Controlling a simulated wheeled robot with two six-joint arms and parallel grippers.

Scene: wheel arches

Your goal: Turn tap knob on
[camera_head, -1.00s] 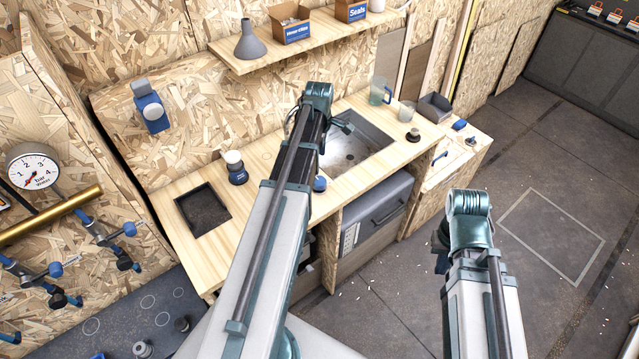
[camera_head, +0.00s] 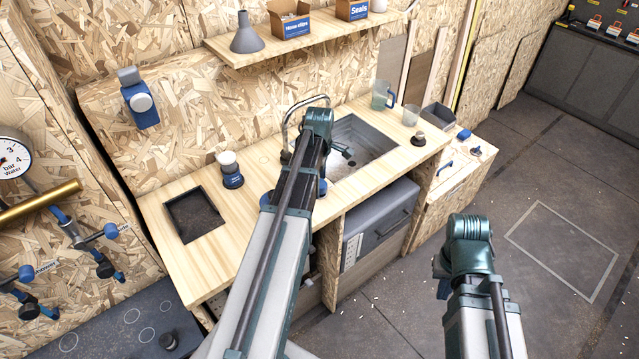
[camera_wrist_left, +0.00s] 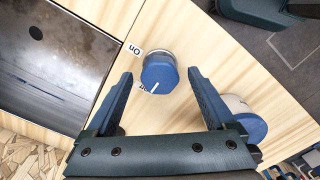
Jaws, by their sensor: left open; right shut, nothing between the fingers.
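In the head view my left arm hides most of that gripper. My right gripper (camera_head: 441,266) is shut, small and partly hidden by its wrist, over the floor.
The sink (camera_head: 376,133) and chrome tap spout (camera_head: 288,125) are at the counter's middle. A white-topped blue jar (camera_head: 231,170), a jug (camera_head: 382,95) and a dark recessed tray (camera_head: 193,214) are along the counter (camera_head: 265,160).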

